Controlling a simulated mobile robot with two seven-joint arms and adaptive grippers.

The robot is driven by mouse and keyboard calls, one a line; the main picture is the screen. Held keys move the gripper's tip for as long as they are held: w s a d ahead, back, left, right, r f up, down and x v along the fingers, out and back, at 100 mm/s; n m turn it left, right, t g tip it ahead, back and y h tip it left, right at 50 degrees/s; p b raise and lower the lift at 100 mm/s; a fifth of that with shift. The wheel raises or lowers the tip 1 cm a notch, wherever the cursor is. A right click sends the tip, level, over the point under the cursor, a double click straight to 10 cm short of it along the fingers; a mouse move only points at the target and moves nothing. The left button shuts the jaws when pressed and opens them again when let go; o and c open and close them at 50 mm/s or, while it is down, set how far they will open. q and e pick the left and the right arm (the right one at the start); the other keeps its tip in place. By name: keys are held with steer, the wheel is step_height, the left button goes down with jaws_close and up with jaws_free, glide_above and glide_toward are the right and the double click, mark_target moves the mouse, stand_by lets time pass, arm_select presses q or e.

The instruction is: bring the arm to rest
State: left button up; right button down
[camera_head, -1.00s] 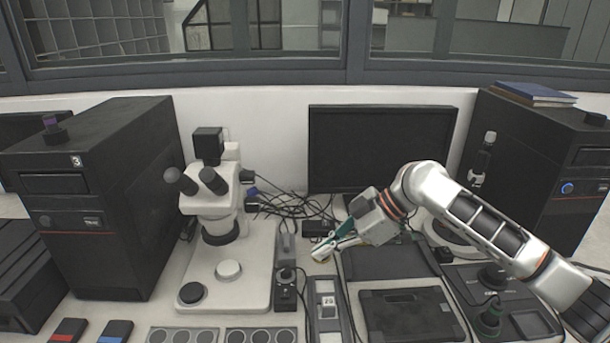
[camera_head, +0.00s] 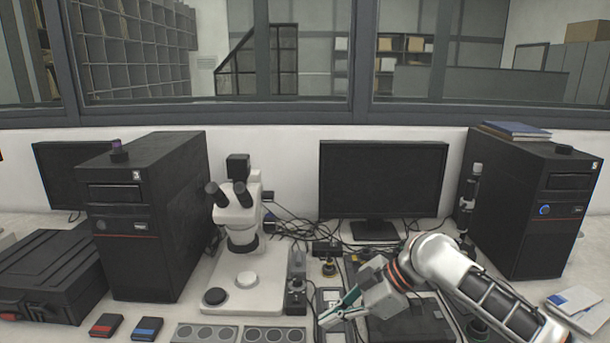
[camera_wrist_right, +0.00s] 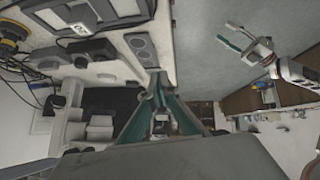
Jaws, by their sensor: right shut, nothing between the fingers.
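My right arm comes into the head view from the lower right. Its gripper (camera_head: 333,317) has teal fingers and is low over the bench, to the right of the microscope. In the right wrist view the fingertips of the right gripper (camera_wrist_right: 158,80) meet, with nothing held between them. My left gripper (camera_wrist_right: 235,36) shows at the upper right of the right wrist view, away from the bench, with its two teal fingers apart and nothing between them. The left arm is not in the head view.
A white microscope (camera_head: 240,215) stands left of the right gripper. A monitor (camera_head: 383,180) stands behind it, between two black towers, left (camera_head: 150,230) and right (camera_head: 530,210). A tray with round wells (camera_head: 205,333) lies at the front. Loose cables run behind the microscope.

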steer(key=s+d+f+m+t+h, duration=0.4)
steer(key=s+f, duration=0.4)
steer(key=f, duration=0.5)
steer(key=s+d+f+m+t+h, duration=0.1)
steer(key=s+d+m+h, duration=0.15)
steer(key=s+d, duration=0.45)
steer(key=s+d+m+h, duration=0.2)
steer(key=s+d+h, duration=0.2)
steer(key=d, duration=0.7)
steer(key=s+d+f+m+t+h, duration=0.1)
steer(key=s+d+m+h, duration=0.3)
steer(key=d, duration=0.5)
arm_select(q)
steer(key=shift+w+f, duration=0.1)
steer(key=shift+w, duration=0.05)
arm_select(e)
steer(key=a+f+m+t+y, duration=0.1)
steer(key=a+f+t+y, duration=0.2)
steer(key=a+f+y, duration=0.5)
steer(key=a+f, duration=0.7)
steer(key=shift+f+m, duration=0.2)
steer(key=shift+m, duration=0.15)
